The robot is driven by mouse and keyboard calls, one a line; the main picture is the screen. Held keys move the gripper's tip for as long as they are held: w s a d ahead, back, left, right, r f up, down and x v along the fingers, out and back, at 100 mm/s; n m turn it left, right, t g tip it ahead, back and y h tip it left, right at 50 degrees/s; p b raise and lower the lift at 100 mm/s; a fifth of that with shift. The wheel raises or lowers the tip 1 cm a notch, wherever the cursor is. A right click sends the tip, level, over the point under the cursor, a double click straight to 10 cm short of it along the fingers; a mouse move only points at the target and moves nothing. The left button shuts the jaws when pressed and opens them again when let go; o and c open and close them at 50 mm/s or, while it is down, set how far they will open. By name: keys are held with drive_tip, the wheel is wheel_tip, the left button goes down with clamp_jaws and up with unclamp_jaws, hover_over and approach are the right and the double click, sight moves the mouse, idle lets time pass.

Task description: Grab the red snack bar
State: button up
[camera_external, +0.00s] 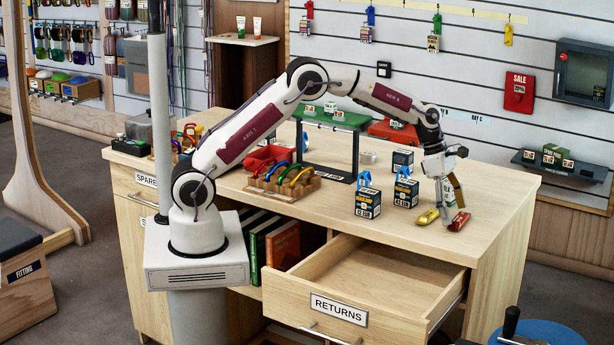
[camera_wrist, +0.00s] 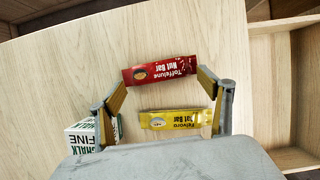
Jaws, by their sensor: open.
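The red snack bar (camera_external: 460,221) lies flat on the counter's right part. In the wrist view the red bar (camera_wrist: 160,70) reads "Toffelune Nut Bar". It lies across the span between my fingertips. A yellow bar (camera_external: 428,217) lies beside it; in the wrist view this bar (camera_wrist: 176,119) is closer to my palm, between the fingers. My gripper (camera_external: 453,202) points down over the bars with its jaws apart, and in the wrist view (camera_wrist: 162,84) nothing is gripped. I cannot tell whether the fingertips touch the red bar.
A white and green chalk box (camera_wrist: 87,135) is close by my left finger. Black boxes (camera_external: 405,192) with blue clips stand left of my gripper. The returns drawer (camera_external: 374,284) is open below the counter's front edge. Bare counter (camera_external: 497,190) lies to the right.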

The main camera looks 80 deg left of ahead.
drive_tip(key=shift+w+d+f, duration=0.1)
drive_tip(key=shift+f, duration=0.25)
drive_tip(key=c, duration=1.2)
drive_tip(key=shift+r, duration=0.1)
drive_tip(key=shift+r, duration=1.7)
drive_tip(key=shift+s+a, duration=0.35)
drive_tip(key=shift+s, duration=2.65)
drive_tip(key=shift+s+a, duration=0.35)
drive_tip(key=shift+s, duration=2.6)
drive_tip(key=shift+s+a, duration=0.35)
drive_tip(key=shift+s, duration=2.65)
